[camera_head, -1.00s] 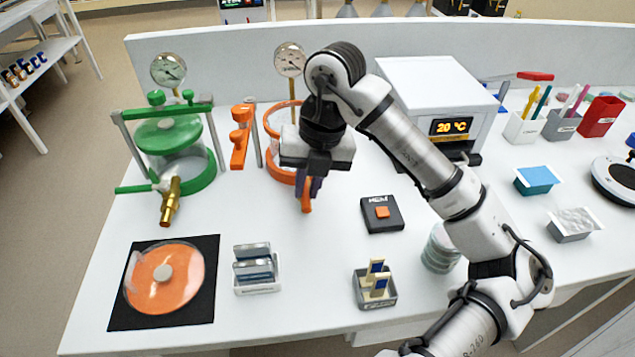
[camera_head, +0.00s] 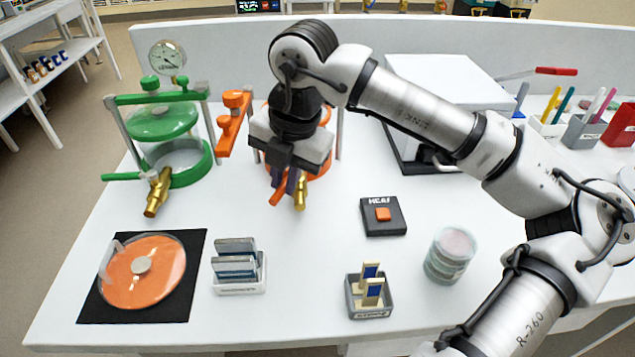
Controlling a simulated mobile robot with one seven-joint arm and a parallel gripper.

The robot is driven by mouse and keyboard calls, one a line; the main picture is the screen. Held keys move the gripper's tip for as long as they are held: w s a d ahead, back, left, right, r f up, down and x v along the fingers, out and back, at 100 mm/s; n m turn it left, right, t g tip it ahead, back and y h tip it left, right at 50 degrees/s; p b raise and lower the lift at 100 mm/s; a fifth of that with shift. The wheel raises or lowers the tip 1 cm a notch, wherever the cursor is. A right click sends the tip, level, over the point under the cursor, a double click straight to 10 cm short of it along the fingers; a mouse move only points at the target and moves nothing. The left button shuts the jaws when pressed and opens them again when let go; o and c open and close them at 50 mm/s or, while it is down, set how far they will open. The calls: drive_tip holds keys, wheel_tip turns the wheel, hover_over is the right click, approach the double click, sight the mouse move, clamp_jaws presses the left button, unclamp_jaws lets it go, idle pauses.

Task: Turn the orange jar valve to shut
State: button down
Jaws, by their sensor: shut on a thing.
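The orange jar (camera_head: 318,165) stands on the bench behind my gripper, which hides most of it. Orange parts of its frame (camera_head: 232,125) show to the left. Its orange valve handle (camera_head: 276,198) pokes out below my fingers, angled down and left, beside a brass nozzle (camera_head: 300,196). My gripper (camera_head: 287,184) points down and is shut on the valve handle. My fingers hide much of the handle and the valve body.
A green jar (camera_head: 185,178) with a brass nozzle and gauge stands to the left. In front are an orange disc (camera_head: 142,272) on a black mat (camera_head: 192,295), a slide rack (camera_head: 238,287), a heat button box (camera_head: 384,230), a small grey tray (camera_head: 370,308) and stacked dishes (camera_head: 449,275).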

drive_tip(key=shift+w+a+f+m+b, duration=0.2)
drive_tip(key=shift+a+m+b, duration=0.25)
drive_tip(key=shift+m+b, duration=0.55)
drive_tip(key=shift+w+a+r+m+t+b, duration=0.25)
drive_tip(key=shift+a+m+t+b, duration=0.1)
drive_tip(key=shift+m+b, duration=0.4)
drive_tip(key=c, duration=1.4)
unclamp_jaws()
drive_tip(key=shift+s, duration=0.1)
drive_tip(key=shift+c, duration=0.2)
drive_tip(key=v, duration=1.4)
drive_tip(key=shift+a, duration=0.15)
drive_tip(key=shift+c, duration=0.3)
